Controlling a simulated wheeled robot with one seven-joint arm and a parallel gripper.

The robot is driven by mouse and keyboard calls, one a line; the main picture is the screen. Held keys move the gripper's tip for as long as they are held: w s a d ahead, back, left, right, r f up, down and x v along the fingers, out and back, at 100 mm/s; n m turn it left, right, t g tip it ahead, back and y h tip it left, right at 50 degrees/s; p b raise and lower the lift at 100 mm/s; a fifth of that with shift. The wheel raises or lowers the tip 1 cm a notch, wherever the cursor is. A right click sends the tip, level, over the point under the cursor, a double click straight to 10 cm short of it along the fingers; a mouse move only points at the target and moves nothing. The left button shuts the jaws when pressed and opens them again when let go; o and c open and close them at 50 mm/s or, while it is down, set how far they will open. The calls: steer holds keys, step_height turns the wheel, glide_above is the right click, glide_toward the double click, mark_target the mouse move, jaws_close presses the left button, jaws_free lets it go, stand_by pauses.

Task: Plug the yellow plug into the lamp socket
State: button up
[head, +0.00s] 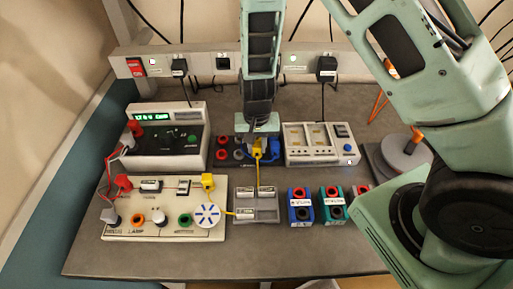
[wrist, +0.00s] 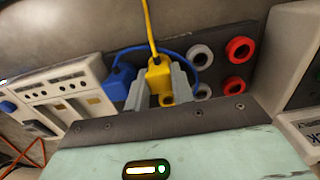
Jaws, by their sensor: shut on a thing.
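My gripper (head: 258,146) is shut on a yellow plug (head: 257,153) at the back middle of the bench. In the wrist view the yellow plug (wrist: 158,76) sits between the two grey fingers, with its yellow cable leading away. A blue plug (wrist: 121,80) is close beside it, on a dark panel (wrist: 224,49) with grey and red sockets. I cannot tell whether the yellow plug touches the panel. A board at front left carries an orange socket (head: 137,219) and a green socket (head: 185,219). A label there seems to read LAMP, but it is small.
Another yellow plug (head: 207,181) stands on the cream board (head: 160,235). A grey battery holder (head: 256,216) lies below my gripper, with small blue (head: 300,212) and green (head: 331,212) blocks to its right. Meters (head: 168,117) and a power unit (head: 320,158) flank the panel.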

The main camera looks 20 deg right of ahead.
mark_target(257, 144)
steer(key=shift+r+p, duration=1.05)
steer(key=shift+r, duration=0.1)
stand_by(0.5)
steer(key=shift+r+p, duration=1.55)
steer(key=shift+r, duration=0.2)
steer(key=shift+o, duration=0.2)
